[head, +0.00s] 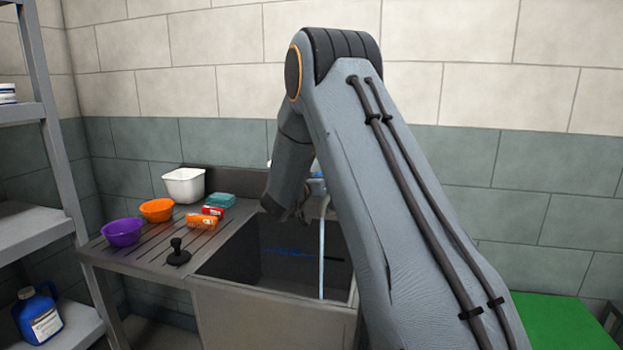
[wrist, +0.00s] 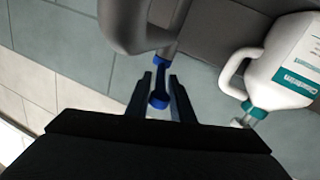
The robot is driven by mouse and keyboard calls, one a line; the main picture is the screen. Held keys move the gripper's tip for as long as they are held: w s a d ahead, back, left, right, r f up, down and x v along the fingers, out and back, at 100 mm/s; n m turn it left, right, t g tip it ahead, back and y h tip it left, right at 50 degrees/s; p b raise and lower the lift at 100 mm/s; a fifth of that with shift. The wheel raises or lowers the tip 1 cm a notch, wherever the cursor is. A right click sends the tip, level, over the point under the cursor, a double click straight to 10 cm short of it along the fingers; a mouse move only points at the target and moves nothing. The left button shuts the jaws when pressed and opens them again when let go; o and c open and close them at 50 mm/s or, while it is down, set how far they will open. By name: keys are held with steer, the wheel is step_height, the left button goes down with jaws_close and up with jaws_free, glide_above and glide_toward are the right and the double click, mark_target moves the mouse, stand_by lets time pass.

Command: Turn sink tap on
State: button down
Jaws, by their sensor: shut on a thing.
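The sink tap shows in the wrist view as a grey metal body (wrist: 135,25) with a blue lever handle (wrist: 158,99). My gripper (wrist: 160,80) has its two dark fingers on either side of the lever and is shut on it. In the head view the tap (head: 316,186) is mostly hidden behind my arm. A pale blue vertical stream (head: 322,245), which looks like running water, drops from the tap into the sink basin (head: 285,268). My fingertips cannot be made out clearly in the head view.
A white jug with a teal cap (wrist: 285,65) stands close to the tap. On the drainboard are a purple bowl (head: 122,232), an orange bowl (head: 157,210), a white tub (head: 184,185), small boxes (head: 202,222) and a black plunger-like stopper (head: 178,253). Shelving stands at left.

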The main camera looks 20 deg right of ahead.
steer(key=shift+r, duration=0.1)
stand_by(0.3)
steer(key=c, duration=1.8)
jaws_free()
steer(key=shift+d, duration=0.1)
steer(key=shift+o, duration=0.2)
steer(key=shift+s+a, duration=0.25)
steer(key=shift+a, duration=0.25)
steer(key=b+v, duration=0.1)
steer(key=v, duration=0.6)
steer(key=shift+d, duration=0.15)
